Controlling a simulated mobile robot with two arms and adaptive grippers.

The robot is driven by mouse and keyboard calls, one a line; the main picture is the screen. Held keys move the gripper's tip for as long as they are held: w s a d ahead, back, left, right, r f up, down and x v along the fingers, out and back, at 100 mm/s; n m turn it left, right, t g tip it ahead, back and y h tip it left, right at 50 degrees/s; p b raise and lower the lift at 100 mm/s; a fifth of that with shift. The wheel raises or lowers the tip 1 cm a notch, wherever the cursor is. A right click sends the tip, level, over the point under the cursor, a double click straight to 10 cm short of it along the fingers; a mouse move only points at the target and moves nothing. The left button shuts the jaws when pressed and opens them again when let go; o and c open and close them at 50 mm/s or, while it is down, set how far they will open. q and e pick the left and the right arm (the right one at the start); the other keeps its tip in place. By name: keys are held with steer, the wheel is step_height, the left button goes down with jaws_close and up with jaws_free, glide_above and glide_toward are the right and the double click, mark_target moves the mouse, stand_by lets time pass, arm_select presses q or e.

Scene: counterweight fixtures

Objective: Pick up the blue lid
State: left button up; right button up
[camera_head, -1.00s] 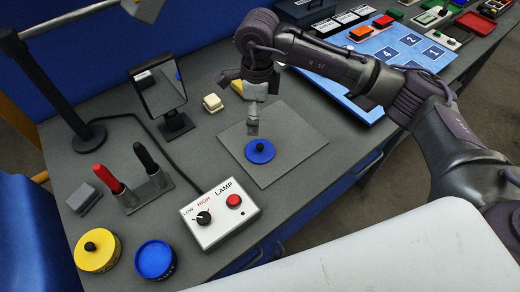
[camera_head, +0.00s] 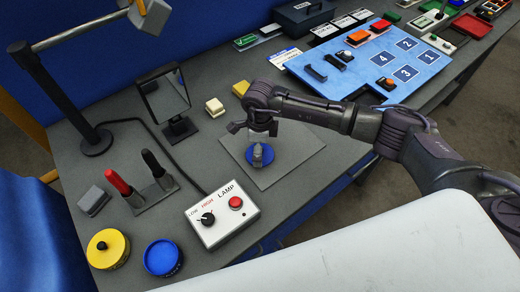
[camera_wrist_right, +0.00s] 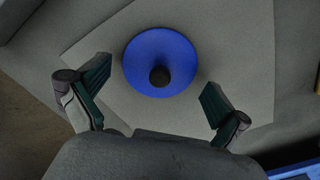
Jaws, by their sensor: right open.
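The blue lid (camera_head: 252,158) is a round disc lying on a grey square mat (camera_head: 290,167). In the right wrist view the lid (camera_wrist_right: 160,48) shows its black knob (camera_wrist_right: 159,76) in the middle. My right gripper (camera_head: 262,146) is over the lid and hides part of it in the head view. In the right wrist view my right gripper (camera_wrist_right: 153,92) is open, with its fingers apart to either side of the knob's line and nothing between them. The exact height above the lid is hard to tell. My left gripper is not in view.
A control box (camera_head: 222,214) stands in front of the mat. A yellow container (camera_head: 107,250) and a blue round container (camera_head: 162,258) are at front left. A mirror (camera_head: 164,95), lamp stand (camera_head: 95,138) and blue board (camera_head: 380,60) stand farther back.

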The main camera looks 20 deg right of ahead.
steer(key=shift+f, duration=0.45)
steer(key=shift+s+r, duration=0.1)
steer(key=shift+s, duration=0.1)
steer(key=c, duration=1.7)
jaws_close()
